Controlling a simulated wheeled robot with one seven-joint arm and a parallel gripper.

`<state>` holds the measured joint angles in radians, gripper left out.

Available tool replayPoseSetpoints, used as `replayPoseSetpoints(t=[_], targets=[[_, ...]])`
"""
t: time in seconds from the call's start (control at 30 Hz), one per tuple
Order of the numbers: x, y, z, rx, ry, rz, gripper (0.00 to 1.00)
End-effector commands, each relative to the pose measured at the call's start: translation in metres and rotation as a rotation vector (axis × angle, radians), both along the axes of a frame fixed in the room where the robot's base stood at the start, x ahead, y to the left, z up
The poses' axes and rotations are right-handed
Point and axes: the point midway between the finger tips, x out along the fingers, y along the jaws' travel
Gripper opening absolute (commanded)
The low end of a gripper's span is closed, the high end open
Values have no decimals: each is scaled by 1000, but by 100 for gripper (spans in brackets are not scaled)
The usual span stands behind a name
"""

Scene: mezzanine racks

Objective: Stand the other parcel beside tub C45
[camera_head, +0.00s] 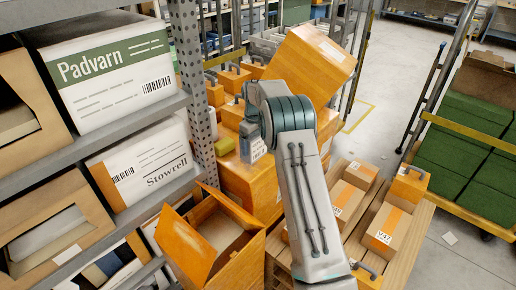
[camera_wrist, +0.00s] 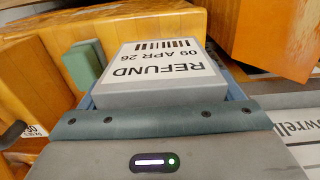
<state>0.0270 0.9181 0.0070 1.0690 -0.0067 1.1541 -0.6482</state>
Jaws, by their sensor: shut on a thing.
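My gripper (camera_head: 250,143) is shut on a grey parcel with a white label (camera_wrist: 165,62) reading "REFUND 09 APR 26", upside down in the wrist view. In the head view the parcel's label (camera_head: 258,150) shows small beside my wrist, over the orange boxes left of my arm. The parcel's far side is hidden. I cannot read C45 on any tub. Small orange tubs with grey handles (camera_head: 232,76) stand behind my gripper. An orange tub with a dark handle (camera_wrist: 22,148) shows at the left of the wrist view, its label only partly readable.
A rack upright (camera_head: 190,85) and shelves of boxes stand close on the left. An open orange carton (camera_head: 212,235) lies below my gripper. A tilted orange box (camera_head: 310,62) rises behind my arm. A wooden pallet (camera_head: 408,240) carries cartons at right.

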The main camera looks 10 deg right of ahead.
Motion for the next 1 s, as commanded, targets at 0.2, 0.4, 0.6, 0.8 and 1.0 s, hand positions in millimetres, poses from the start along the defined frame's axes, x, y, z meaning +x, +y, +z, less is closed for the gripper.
replayPoseSetpoints(t=[0.2,0.4,0.6,0.8,1.0], targets=[[6,-16,-10,1,-1,1,56],[5,-16,-33,1,3,1,56],[6,-16,-50,1,-2,0,56],[6,-16,-51,1,-2,0,56],[6,-16,-53,1,0,0,100]])
